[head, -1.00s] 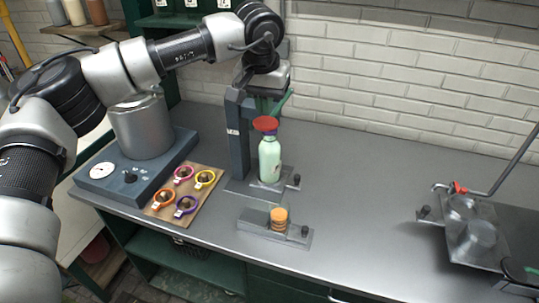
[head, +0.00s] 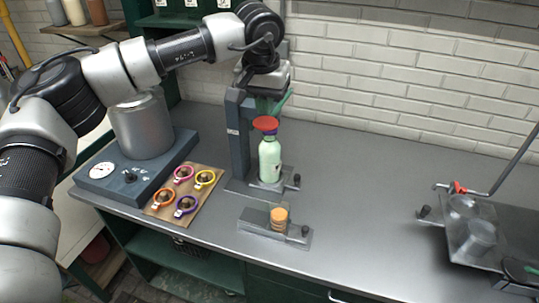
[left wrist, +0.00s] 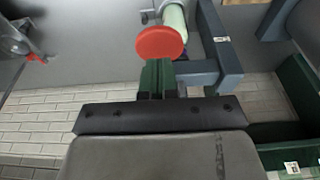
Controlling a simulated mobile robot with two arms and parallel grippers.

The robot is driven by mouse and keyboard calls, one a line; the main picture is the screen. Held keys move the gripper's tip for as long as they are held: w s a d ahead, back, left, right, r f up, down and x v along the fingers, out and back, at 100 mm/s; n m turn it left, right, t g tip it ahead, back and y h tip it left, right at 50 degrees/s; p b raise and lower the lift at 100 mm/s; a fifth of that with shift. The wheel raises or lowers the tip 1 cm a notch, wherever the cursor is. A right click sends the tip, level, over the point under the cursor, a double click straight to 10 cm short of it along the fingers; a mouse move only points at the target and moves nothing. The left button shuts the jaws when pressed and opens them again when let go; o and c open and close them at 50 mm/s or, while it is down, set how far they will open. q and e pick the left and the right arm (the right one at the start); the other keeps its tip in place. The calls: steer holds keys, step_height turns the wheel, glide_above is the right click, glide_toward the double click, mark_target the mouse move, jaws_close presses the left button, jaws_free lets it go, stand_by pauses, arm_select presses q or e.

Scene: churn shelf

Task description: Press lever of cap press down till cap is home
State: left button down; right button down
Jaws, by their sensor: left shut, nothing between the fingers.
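The cap press (head: 236,140) is a dark grey upright frame on the counter. A pale green bottle (head: 269,160) stands upright on its base. A red disc (head: 265,123) sits at the bottle's top; the left wrist view shows it (left wrist: 161,43) just beyond my fingers. I cannot tell whether it is seated on the neck. A green bar (head: 284,101), apparently the lever, slants up to the right behind the disc. My left gripper (head: 262,105) is shut and empty, pointing down above the disc beside the frame; contact with the lever is unclear. The right gripper is out of view.
A board with several coloured rings (head: 201,198) lies left of the press. A low holder (head: 253,227) with an orange stack (head: 279,216) stands in front. A grey machine base (head: 99,172) is at left; a clear-topped fixture (head: 450,250) is at right. The counter between is clear.

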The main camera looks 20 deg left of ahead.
mark_target(265, 122)
arm_select(q)
steer(key=shift+f+b, duration=1)
steer(key=shift+f, duration=0.7)
steer(key=shift+f+b, duration=0.5)
steer(key=shift+f, duration=0.35)
steer(key=shift+s+f+b, duration=0.1)
steer(key=shift+f+b, duration=0.45)
steer(key=shift+f, duration=0.3)
steer(key=shift+s+f, duration=0.1)
steer(key=shift+f, duration=0.15)
